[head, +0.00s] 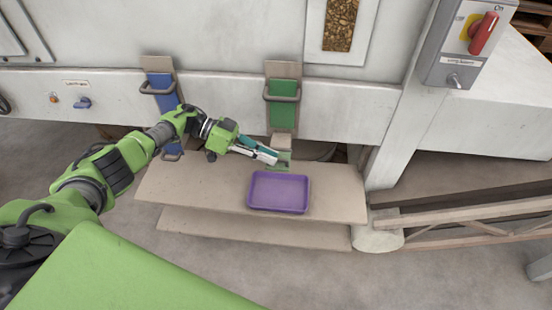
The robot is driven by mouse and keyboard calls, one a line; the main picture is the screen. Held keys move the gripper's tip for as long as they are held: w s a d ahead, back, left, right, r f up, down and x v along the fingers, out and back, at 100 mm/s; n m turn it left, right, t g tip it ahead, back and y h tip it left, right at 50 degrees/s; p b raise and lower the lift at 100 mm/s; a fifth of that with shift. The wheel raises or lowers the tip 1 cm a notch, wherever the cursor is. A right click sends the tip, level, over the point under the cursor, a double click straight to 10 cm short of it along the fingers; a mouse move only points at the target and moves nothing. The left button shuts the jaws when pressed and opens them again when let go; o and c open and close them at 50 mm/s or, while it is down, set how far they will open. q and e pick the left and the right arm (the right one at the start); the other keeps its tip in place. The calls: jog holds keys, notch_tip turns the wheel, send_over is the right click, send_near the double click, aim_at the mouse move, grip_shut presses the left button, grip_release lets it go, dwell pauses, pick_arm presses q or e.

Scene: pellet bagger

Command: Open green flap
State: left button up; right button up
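The green flap (283,117) is on the front of the white machine, on a beige backing plate, and appears to hang shut. A grey bar handle (281,90) crosses its upper part. My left gripper (276,154) reaches in from the left, with its fingers just below the green flap's lower end, by a pale block (282,142). The fingertips are small and partly merge with the parts behind them, so I cannot tell whether they are open or hold anything. My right gripper is not in view.
A purple tray (279,192) lies on the beige shelf (335,190) just below the gripper. A blue flap (162,92) with grey handles is to the left, behind my arm. A switch box (467,45) with a red handle and a white post (398,120) stand to the right.

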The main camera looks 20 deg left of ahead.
pick_arm(q)
jog(key=v, duration=0.4)
jog(key=shift+a+r, duration=0.1)
jog(key=shift+a, duration=0.05)
dwell(0.4)
